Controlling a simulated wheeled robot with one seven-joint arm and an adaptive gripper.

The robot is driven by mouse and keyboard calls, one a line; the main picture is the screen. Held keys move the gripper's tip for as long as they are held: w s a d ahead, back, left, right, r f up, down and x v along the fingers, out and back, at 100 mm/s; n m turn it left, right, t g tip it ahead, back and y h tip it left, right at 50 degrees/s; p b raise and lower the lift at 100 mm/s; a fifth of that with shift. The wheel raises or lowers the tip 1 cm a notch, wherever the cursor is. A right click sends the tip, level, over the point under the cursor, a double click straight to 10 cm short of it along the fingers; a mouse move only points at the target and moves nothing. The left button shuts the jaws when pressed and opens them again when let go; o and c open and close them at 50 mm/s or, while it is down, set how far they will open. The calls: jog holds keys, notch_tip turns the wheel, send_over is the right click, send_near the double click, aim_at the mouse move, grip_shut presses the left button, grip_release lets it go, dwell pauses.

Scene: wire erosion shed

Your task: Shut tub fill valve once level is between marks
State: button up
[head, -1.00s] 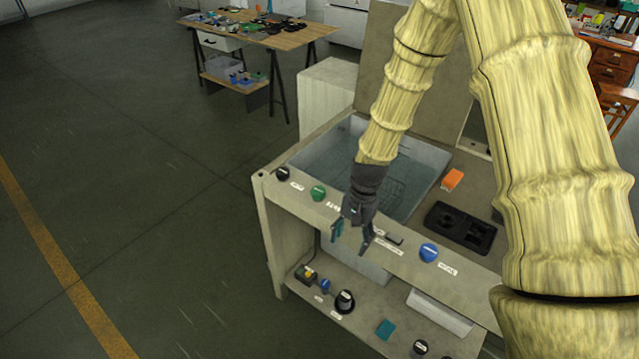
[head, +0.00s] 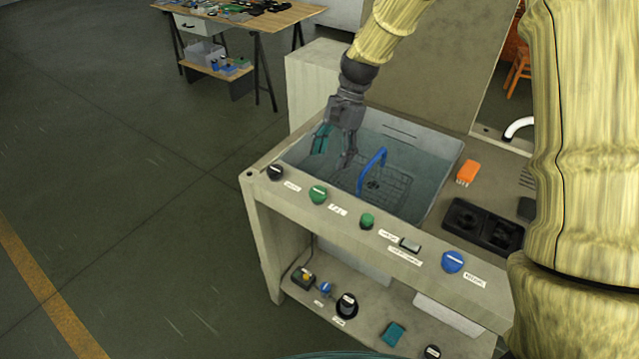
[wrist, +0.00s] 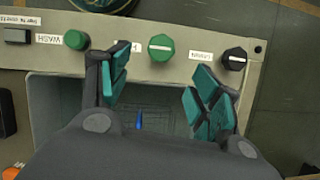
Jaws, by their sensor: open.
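The tub (head: 446,165) sits in the bench top and looks to hold clear water over a wire basket (head: 395,192) with a blue handle (head: 378,160). I cannot make out level marks. On the front panel are a black knob (head: 275,172) and a green knob (head: 318,193); the green knob's label appears to read FILL. In the wrist view the green knob (wrist: 161,48) shows between my fingers, with the black knob (wrist: 235,58) to its right. My gripper (head: 334,156) is open and empty over the tub's left part, behind the green knob and apart from it.
A green WASH button (head: 367,221), a rocker switch (head: 410,244) and a blue knob (head: 453,261) continue along the panel. An orange block (head: 467,172) and black tray (head: 482,226) lie right of the tub. The lower shelf (head: 362,318) holds small items. Floor at left is clear.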

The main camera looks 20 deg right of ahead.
aim_at(319, 190)
jog(key=p+x, duration=0.2)
jog(key=x, duration=0.7)
jog(key=shift+a+f, duration=0.2)
jog(key=shift+f, duration=0.15)
jog(key=c, duration=1)
